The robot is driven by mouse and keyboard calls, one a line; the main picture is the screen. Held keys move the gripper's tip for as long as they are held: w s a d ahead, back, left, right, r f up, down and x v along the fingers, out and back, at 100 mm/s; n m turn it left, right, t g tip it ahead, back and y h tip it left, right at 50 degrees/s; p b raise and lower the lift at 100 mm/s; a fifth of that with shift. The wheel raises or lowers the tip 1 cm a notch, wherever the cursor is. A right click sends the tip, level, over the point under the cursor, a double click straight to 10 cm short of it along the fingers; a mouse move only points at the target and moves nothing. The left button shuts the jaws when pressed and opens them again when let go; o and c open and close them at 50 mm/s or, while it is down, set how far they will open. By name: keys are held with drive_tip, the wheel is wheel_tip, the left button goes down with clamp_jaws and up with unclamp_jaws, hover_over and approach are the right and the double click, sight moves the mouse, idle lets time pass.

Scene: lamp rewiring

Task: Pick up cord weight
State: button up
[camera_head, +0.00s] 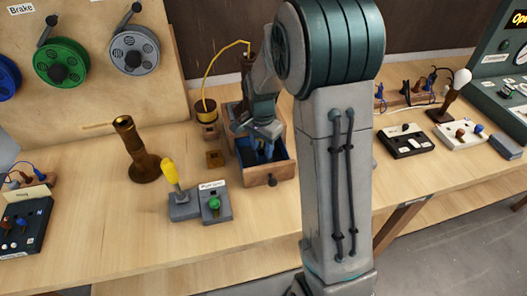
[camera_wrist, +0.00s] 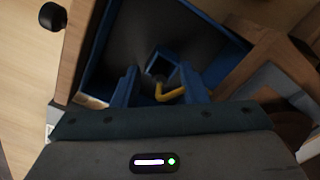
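The cord weight seems to be the small dark square-topped piece (camera_wrist: 160,64) in the drawer in the wrist view. A bent yellow piece (camera_wrist: 170,94) lies just in front of it, and I cannot tell whether the two are joined. My gripper (camera_wrist: 159,84) has its blue fingers apart, one on each side of these pieces. I see no contact between the fingers and them. In the head view, my gripper (camera_head: 264,147) points down into the open wooden drawer (camera_head: 271,167); the weight is hidden there.
The blue-lined drawer walls (camera_wrist: 219,35) stand close around my fingers. A yellow cord (camera_head: 222,52) rises from a spool (camera_head: 204,108) left of the drawer. A brown lamp stem (camera_head: 136,152) and a yellow-handled lever (camera_head: 175,178) stand further left. The front table edge is clear.

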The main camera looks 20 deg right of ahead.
clamp_jaws()
